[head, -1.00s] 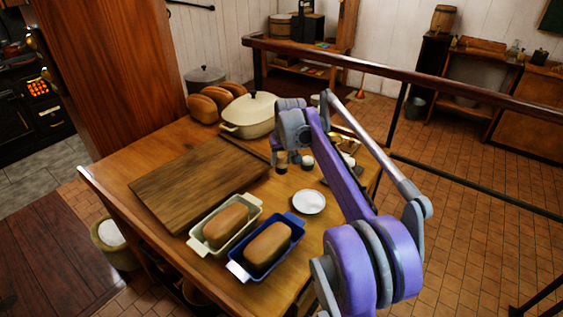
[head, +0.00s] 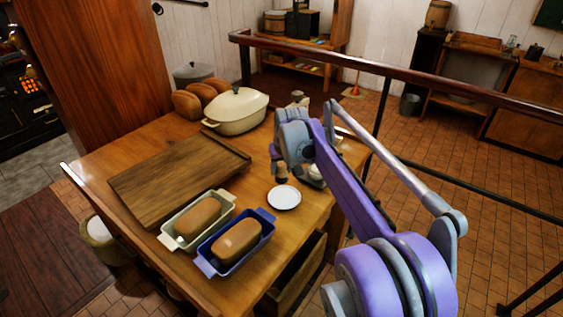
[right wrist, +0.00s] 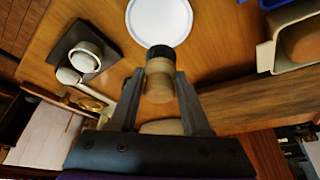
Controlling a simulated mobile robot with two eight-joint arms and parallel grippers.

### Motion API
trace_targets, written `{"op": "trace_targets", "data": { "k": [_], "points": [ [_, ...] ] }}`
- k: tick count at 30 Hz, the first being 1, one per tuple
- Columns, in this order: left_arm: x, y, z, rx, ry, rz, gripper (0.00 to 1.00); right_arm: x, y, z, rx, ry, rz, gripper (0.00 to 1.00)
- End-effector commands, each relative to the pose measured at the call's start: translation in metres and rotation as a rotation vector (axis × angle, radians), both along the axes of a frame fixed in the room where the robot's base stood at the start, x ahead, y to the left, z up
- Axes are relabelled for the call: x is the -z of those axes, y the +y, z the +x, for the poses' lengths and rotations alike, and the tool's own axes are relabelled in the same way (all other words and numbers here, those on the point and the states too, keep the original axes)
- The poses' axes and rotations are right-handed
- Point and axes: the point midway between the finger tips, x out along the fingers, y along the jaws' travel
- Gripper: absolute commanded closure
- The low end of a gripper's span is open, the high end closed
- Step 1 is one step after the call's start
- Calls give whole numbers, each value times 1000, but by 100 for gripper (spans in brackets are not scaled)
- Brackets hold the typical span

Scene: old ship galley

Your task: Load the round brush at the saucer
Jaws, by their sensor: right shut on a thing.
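The white round saucer (head: 284,197) lies on the wooden table, right of the loaf dishes; it also shows at the top of the right wrist view (right wrist: 160,20). My right gripper (head: 282,162) is just behind the saucer in the head view. In the right wrist view, my right gripper (right wrist: 157,88) is shut on the round brush (right wrist: 159,80), which has a pale wooden body and a dark end. The dark end points at the saucer and overlaps its near rim in the picture; I cannot tell whether they touch. My left gripper is out of view.
A blue dish (head: 210,270) and a cream dish (head: 165,238), each with a loaf, stand left of the saucer. A cutting board (head: 150,185) and a lidded pot (head: 238,112) are behind. A dark square base (right wrist: 108,50) with a white round thing lies beside the saucer.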

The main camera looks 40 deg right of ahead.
Motion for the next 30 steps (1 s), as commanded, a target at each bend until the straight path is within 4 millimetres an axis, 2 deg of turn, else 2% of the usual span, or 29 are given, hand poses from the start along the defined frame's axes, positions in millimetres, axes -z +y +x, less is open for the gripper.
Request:
{"op": "trace_targets", "data": {
  "k": [11, 24, 30],
  "points": [
    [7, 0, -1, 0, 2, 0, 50, 10, 5, -7, 0, 0, 0, 97],
    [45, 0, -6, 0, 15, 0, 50, 53, 5, -6, 0, 1, 1, 97],
    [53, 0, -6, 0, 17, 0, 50, 63, 5, -6, 0, 0, 1, 97]
  ]
}}
